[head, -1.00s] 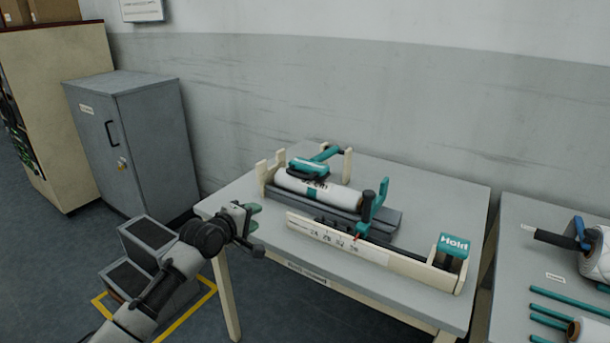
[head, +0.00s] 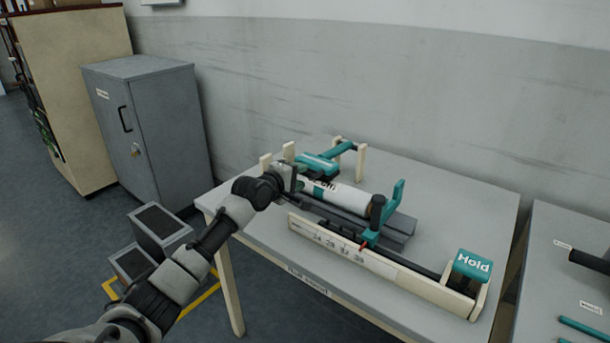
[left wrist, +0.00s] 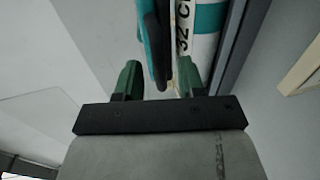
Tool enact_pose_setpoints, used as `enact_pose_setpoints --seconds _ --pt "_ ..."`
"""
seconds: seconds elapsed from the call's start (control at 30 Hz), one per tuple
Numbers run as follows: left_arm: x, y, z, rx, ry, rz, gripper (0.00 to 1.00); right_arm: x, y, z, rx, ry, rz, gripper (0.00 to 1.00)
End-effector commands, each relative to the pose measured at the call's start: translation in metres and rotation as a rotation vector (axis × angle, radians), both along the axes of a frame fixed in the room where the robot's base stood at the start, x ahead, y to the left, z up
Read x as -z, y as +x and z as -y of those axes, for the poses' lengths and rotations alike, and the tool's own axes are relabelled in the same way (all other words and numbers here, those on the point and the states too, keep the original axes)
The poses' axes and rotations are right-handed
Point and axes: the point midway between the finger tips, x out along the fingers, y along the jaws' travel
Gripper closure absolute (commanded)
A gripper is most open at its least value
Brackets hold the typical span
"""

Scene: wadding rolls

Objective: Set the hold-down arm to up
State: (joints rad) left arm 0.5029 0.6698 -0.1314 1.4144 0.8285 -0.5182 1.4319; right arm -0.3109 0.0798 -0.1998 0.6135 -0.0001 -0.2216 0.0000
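A teal arm (head: 320,163), apparently the hold-down arm, lies low over the left end of the white roll (head: 345,195) in the bench fixture. In the left wrist view the teal arm with a dark edge (left wrist: 153,45) shows between my finger tips, and the printed roll (left wrist: 207,45) lies just right of it. My left gripper (head: 300,180) is at the roll's left end, close to the teal arm. In the left wrist view its two green fingers (left wrist: 158,78) are apart, and contact cannot be made out. My right gripper is out of view.
A teal block marked "Hold" (head: 472,265) sits at the right end of the pale rail (head: 400,275). A teal bracket (head: 396,198) with a black knob stands by the roll. A grey cabinet (head: 150,130) and a step (head: 160,228) are at left.

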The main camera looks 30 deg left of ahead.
Motion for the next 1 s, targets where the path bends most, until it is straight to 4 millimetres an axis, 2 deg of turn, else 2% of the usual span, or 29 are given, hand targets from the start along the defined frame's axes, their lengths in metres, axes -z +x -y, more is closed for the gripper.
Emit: enact_pose_setpoints --seconds 0.1,0.23,0.6,0.87,1.0 --pt "0.004 0.016 0.001 -0.001 -0.001 0.000 0.61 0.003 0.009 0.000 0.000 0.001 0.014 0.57" --pt "0.006 0.025 0.002 0.000 -0.002 0.001 0.61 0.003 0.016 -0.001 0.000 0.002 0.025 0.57" --pt "0.006 0.029 0.002 0.000 0.000 0.000 0.61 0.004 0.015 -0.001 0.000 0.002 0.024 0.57" --pt "0.006 0.029 0.002 0.000 0.000 0.000 1.00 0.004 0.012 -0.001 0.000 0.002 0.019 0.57" --pt "0.006 0.029 0.002 0.000 0.000 0.000 1.00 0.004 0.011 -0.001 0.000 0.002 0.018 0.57"
